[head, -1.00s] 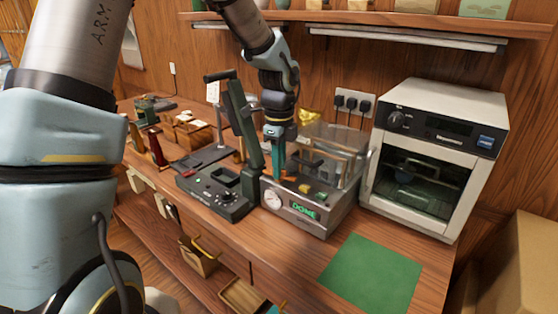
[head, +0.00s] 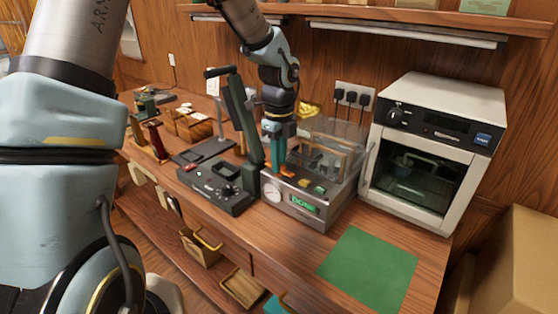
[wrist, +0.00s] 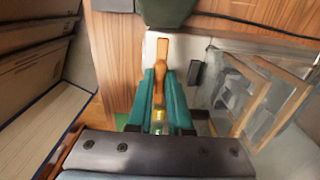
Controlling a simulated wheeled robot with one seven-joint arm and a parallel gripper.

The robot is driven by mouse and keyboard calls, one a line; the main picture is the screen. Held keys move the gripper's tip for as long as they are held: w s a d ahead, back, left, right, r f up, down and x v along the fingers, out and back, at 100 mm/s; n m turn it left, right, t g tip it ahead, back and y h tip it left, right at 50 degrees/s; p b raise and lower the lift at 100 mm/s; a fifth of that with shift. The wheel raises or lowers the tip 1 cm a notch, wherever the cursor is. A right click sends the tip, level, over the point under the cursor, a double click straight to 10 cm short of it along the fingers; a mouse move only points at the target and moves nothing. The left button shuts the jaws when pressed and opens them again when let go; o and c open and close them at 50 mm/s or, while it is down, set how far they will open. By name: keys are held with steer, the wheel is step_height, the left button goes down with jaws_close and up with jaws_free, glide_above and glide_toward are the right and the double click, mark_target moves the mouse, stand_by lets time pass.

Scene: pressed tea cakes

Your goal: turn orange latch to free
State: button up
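The orange latch (wrist: 162,47) is on top of the grey press unit with a clear cover (head: 312,201). In the wrist view it runs between my two teal fingers and its far end sticks out past the tips. In the head view only a small orange part of the latch (head: 289,172) shows beside my fingertips. My gripper (head: 278,170) points down at the unit's top, near its left side. In the wrist view my gripper (wrist: 160,78) has its fingers close together on the latch, one on each side. The latch's lower part is partly hidden by the fingers.
A dark lever press (head: 217,188) with a tall upright arm stands just left of my gripper. A white oven (head: 432,150) stands to the right. A green mat (head: 368,268) lies on clear counter in front. A shelf (head: 400,15) runs above.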

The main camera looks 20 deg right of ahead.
steer(key=o, duration=0.4)
steer(key=shift+r, duration=0.1)
step_height(320, 180, up, 11)
steer(key=b, duration=0.2)
steer(key=shift+f, duration=0.2)
stand_by(0.4)
steer(key=s+a+f+n, duration=0.2)
steer(key=a+f+n, duration=0.2)
steer(key=a+n, duration=1)
steer(key=s+a+f+n+t, duration=0.1)
steer(key=a+f+n, duration=0.3)
steer(key=a+n, duration=1.1)
steer(key=shift+s+a+f+t+b, duration=0.2)
steer(key=shift+s+a+t+b, duration=0.15)
steer(key=shift+s+a, duration=0.45)
